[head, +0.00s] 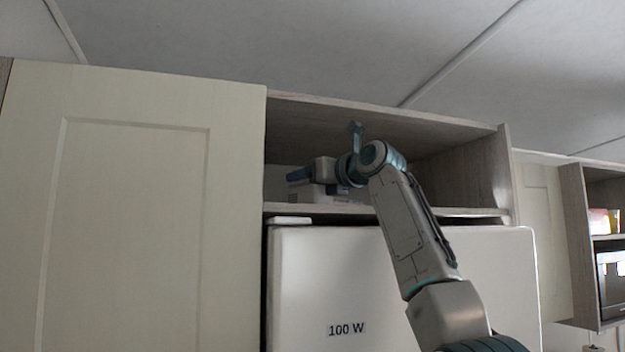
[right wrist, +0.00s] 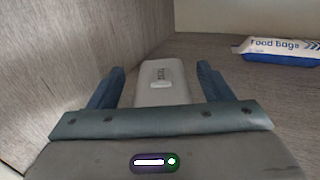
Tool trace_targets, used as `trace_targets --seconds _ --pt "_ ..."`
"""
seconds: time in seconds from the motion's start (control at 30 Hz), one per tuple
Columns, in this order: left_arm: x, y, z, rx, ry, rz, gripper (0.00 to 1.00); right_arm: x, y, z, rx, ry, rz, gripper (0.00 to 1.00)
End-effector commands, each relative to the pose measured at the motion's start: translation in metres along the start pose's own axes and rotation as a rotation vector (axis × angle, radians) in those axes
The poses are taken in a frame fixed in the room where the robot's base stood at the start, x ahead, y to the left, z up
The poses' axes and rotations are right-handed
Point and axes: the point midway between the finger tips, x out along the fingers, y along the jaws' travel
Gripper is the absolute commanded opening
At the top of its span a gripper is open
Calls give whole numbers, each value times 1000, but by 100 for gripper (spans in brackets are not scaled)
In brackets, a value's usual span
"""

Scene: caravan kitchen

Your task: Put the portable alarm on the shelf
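The portable alarm (right wrist: 162,84), a pale rounded block with a small raised button and dark lettering, rests on the shelf board in the right wrist view. My right gripper (right wrist: 160,84) is open, with one blue finger on each side of the alarm. Narrow gaps show between the fingers and the alarm. In the head view my right gripper (head: 299,175) reaches into the open shelf (head: 385,212) and points left. I cannot clearly make out the alarm there. My left gripper is not in view.
A white and blue food bags pack (right wrist: 280,50) lies on the shelf to the right. A wooden side wall (right wrist: 75,60) stands close on the left. A closed cream cupboard door (head: 135,210) adjoins the shelf; a white appliance marked 100 W (head: 345,300) is below.

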Motion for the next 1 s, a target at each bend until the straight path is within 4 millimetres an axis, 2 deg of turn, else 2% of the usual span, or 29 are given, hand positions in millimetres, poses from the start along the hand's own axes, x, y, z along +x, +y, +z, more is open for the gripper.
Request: trace_targets --seconds 0.3,0.37,0.57,0.8,1.0 --pt "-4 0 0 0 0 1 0 0 0 5 0 0 0 73" --pt "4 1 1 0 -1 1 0 -4 0 0 -1 -1 0 73" --pt "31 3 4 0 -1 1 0 -34 0 -4 -2 -3 -2 73" --pt "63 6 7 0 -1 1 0 -81 -1 -3 -2 -3 -2 73" --pt "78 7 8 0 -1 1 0 -110 0 0 -2 -2 0 73"
